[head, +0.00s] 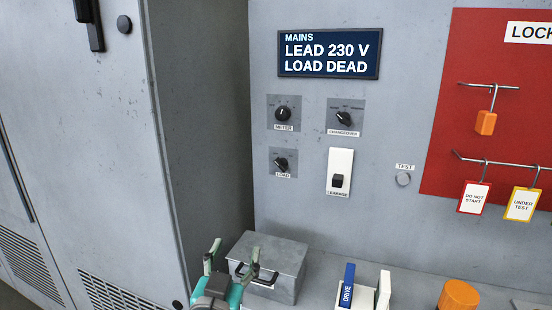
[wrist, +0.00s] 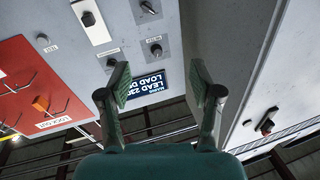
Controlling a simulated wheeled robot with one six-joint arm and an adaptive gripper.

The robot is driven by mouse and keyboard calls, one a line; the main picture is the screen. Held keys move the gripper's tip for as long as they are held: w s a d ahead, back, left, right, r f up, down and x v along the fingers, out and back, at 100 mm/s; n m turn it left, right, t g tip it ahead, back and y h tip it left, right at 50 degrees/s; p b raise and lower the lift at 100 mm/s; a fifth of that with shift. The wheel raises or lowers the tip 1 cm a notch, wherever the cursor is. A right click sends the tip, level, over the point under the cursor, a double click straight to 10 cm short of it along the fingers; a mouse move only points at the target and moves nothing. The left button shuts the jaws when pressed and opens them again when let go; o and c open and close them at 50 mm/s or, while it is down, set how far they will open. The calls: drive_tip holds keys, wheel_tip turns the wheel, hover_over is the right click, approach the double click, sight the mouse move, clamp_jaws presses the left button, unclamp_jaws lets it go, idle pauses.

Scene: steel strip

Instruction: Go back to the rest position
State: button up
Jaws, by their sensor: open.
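My gripper (head: 234,258) is at the bottom of the head view, in front of a grey metal box. Its two fingers are spread apart with nothing between them. In the wrist view, my gripper (wrist: 161,88) points toward the panel, which appears upside down. The mains display (head: 330,54) reads "LEAD 230 V, LOAD DEAD"; it shows between the fingers in the wrist view (wrist: 152,86). Below it are the meter knob (head: 283,114), the changeover knob (head: 344,118), the load knob (head: 281,163) and the leakage switch (head: 339,172). My gripper is apart from all of these.
The grey metal box (head: 285,262) with a black handle stands on the bench behind my gripper. A blue "DRIVE" binder (head: 347,285) and an orange cylinder (head: 459,296) are to its right. A red lockout board (head: 490,60) hangs at right. A tall grey cabinet (head: 90,150) stands left.

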drive_tip(key=s+d+f+n+g+y, duration=0.15)
drive_tip(key=d+f, duration=0.25)
drive_tip(key=f, duration=0.4)
drive_tip(key=s+d+f+n+t+y, duration=0.1)
drive_tip(key=s+d+f+n+y, duration=0.15)
drive_tip(key=f, duration=0.55)
drive_tip(key=s+d+f+n+g, duration=0.2)
drive_tip(key=s+d+f, duration=0.75)
drive_tip(key=f, duration=0.25)
drive_tip(key=s+d+f+g, duration=0.1)
drive_tip(key=s+d+f, duration=0.15)
drive_tip(key=s, duration=0.55)
drive_tip(key=s+d+f, duration=0.2)
drive_tip(key=s+d, duration=0.2)
drive_tip(key=s, duration=0.3)
drive_tip(key=s+d+r+m, duration=0.1)
drive_tip(key=s+r, duration=0.1)
drive_tip(key=s, duration=0.5)
drive_tip(key=s+d+r+m+h, duration=0.1)
drive_tip(key=s+d+r, duration=0.1)
drive_tip(key=s, duration=0.5)
drive_tip(key=shift+d+m, duration=0.3)
drive_tip(key=shift+m, duration=0.1)
